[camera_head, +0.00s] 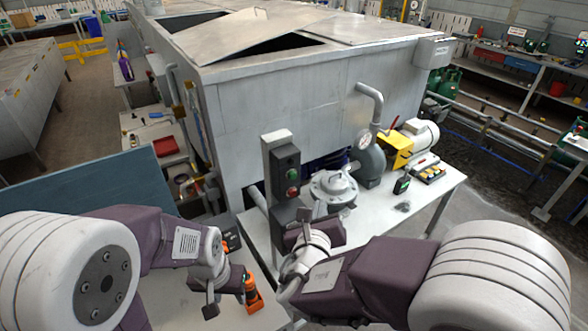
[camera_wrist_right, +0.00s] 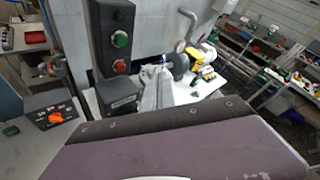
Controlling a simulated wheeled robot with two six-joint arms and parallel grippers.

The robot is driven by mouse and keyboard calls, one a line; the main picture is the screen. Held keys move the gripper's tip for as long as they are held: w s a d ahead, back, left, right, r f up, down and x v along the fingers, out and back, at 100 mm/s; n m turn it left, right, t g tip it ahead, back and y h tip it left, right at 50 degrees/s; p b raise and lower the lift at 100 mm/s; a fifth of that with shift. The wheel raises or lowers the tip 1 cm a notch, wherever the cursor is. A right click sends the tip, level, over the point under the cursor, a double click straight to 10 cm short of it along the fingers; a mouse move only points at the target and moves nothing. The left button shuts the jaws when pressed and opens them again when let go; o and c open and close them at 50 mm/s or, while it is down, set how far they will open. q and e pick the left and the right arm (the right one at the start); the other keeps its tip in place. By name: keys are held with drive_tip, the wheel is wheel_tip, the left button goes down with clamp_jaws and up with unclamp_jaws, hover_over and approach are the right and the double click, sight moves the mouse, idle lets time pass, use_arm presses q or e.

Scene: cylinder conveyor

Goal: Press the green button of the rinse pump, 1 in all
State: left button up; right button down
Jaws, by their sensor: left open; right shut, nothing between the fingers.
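A tall grey post carries a dark button box. Its green button (camera_head: 293,174) sits above a red button (camera_head: 292,191). In the right wrist view the green button (camera_wrist_right: 120,39) and the red button (camera_wrist_right: 119,66) are both clear, with nothing in front of them. My right gripper (camera_head: 304,220) is shut and empty, just below the button box in the head view and apart from the green button. Its fingertips are hard to make out. My left gripper (camera_head: 229,290) is open and empty at lower left, away from the box.
A round metal housing (camera_head: 333,188) stands right of the post, with a pressure gauge, a yellow unit (camera_head: 397,150) and a white motor (camera_head: 420,134) beyond. An orange object (camera_head: 253,294) is beside my left gripper. A large grey tank (camera_head: 290,110) stands behind.

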sight(292, 175)
drive_tip(key=shift+w+f, duration=0.1)
drive_tip(key=shift+w, duration=0.05)
drive_tip(key=w+a+p, duration=0.1)
drive_tip(key=w+a, duration=0.4)
drive_tip(key=w, duration=0.2)
idle(0.4)
drive_tip(key=shift+w+a+p, duration=0.1)
drive_tip(key=shift+p, duration=0.2)
idle(1.6)
drive_tip(key=shift+w+a, duration=0.2)
drive_tip(key=shift+w, duration=0.1)
drive_tip(key=shift+w+a, duration=0.25)
drive_tip(key=shift+w, duration=0.1)
idle(0.8)
idle(0.3)
drive_tip(key=shift+s+d+b, duration=0.3)
drive_tip(key=shift+s+d, duration=0.2)
drive_tip(key=shift+s, duration=0.2)
